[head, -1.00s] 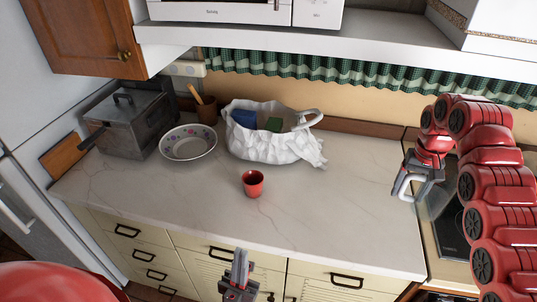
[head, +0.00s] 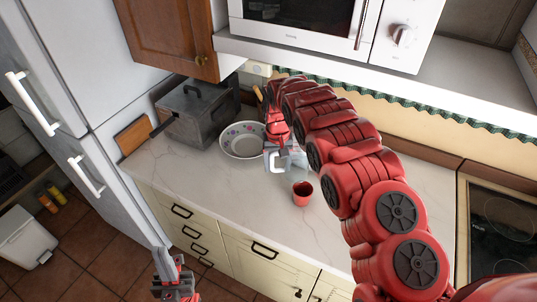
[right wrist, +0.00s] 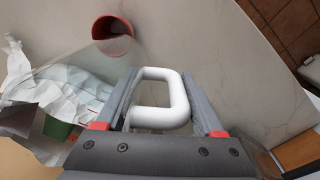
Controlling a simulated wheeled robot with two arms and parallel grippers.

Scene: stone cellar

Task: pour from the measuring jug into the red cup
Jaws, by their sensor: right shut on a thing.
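The red cup (head: 302,195) stands upright on the pale counter, and its rim also shows in the right wrist view (right wrist: 112,30). My right gripper (head: 279,147) is shut on the white handle of the measuring jug (head: 277,163), just up and left of the cup in the head view. In the right wrist view the jug's handle (right wrist: 158,118) sits between the fingers. The jug's clear body is hard to make out, so its tilt and contents cannot be told. My left gripper (head: 174,278) is in front of the drawers, away from the cup; its jaw opening is unclear.
A flowered bowl (head: 241,151) and a grey lidded pot (head: 196,112) stand left of the jug. A crumpled white bag (right wrist: 40,95) is near the jug, mostly hidden by my arm in the head view. The counter front is clear. A cooktop (head: 500,235) lies right.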

